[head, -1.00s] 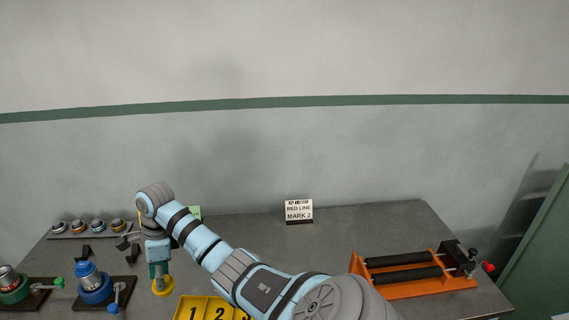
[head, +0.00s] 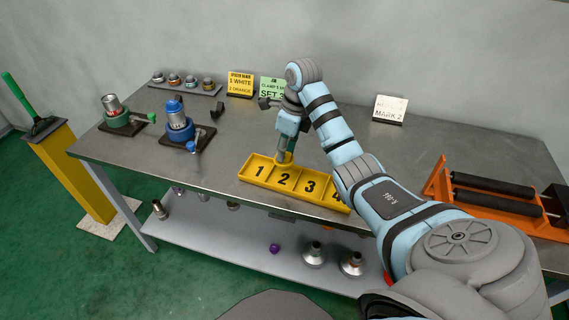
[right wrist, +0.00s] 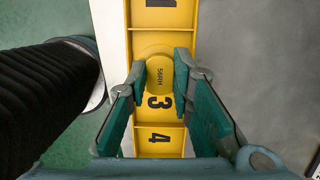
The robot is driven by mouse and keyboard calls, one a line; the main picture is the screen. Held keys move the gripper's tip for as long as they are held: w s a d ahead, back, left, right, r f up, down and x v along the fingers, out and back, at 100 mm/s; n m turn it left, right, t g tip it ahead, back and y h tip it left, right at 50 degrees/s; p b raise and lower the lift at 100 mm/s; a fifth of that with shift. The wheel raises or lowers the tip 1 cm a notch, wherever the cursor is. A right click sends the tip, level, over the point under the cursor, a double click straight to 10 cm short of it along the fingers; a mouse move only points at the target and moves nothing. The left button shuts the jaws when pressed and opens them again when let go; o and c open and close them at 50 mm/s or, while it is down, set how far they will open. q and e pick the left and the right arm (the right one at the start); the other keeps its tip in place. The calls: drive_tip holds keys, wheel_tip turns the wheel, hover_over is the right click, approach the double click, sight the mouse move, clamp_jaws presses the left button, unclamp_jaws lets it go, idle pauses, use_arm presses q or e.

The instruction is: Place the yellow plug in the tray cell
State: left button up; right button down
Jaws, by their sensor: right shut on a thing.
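My right gripper (head: 284,150) points down over the yellow tray, near cell 2. It is shut on the yellow plug (right wrist: 159,75), a rounded piece with dark lettering between the green-lined fingers in the right wrist view. A bit of the plug (head: 283,159) shows below the fingers in the head view. The yellow tray (head: 246,167) has a row of cells numbered 1 to 4 and also shows in the right wrist view (right wrist: 129,22). In the wrist view the plug covers the number 2. I cannot tell whether it touches the tray floor. My left gripper is not in view.
Two pipe vises, green (head: 117,119) and blue (head: 180,130), stand left of the tray. A rack of small fittings (head: 188,88) and sign cards (head: 240,83) stand behind. An orange roller stand (head: 490,208) is at right. A lower shelf (head: 215,236) holds several loose parts.

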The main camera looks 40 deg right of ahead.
sight(283, 163)
drive_tip(key=shift+f+b, duration=0.3)
drive_tip(key=shift+f, duration=0.5)
wheel_tip(283, 163, down, 2)
drive_tip(key=shift+a+f+b, duration=0.1)
drive_tip(key=shift+f+b, duration=0.15)
drive_tip(key=shift+b, duration=0.25)
drive_tip(key=shift+f, duration=0.35)
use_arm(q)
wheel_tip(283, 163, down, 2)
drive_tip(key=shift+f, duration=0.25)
use_arm(e)
drive_tip(key=shift+f, duration=0.15)
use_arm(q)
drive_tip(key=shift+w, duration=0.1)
use_arm(e)
drive_tip(key=c, duration=1.4)
unclamp_jaws()
drive_tip(key=shift+w, duration=0.1)
